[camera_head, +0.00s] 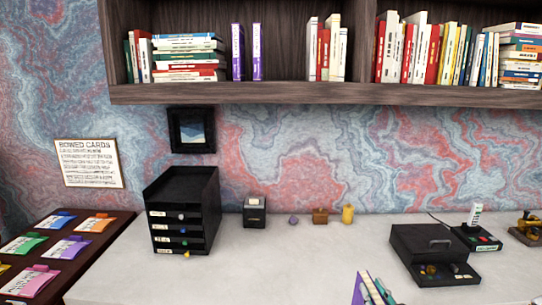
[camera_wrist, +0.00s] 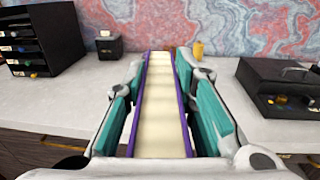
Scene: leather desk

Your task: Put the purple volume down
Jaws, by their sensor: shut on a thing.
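The purple volume (camera_wrist: 183,98) is between the two teal finger pads of my gripper (camera_wrist: 162,105) in the wrist view. Its purple covers stand on both sides of cream page edges that face the camera, and it points away over the desk. In the head view only a corner of the purple volume (camera_head: 358,291) shows at the bottom edge, beside the teal pads of my gripper (camera_head: 374,288). The rest is cut off. The volume is over the pale desk top (camera_head: 290,262); I cannot tell its height above it.
A black drawer stack (camera_head: 182,210), a small black box (camera_head: 255,211), a brown block (camera_head: 320,216) and a yellow object (camera_head: 347,214) stand along the back. Two purple books (camera_head: 238,53) stand on the wall shelf (camera_head: 300,93). The desk's middle is clear.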

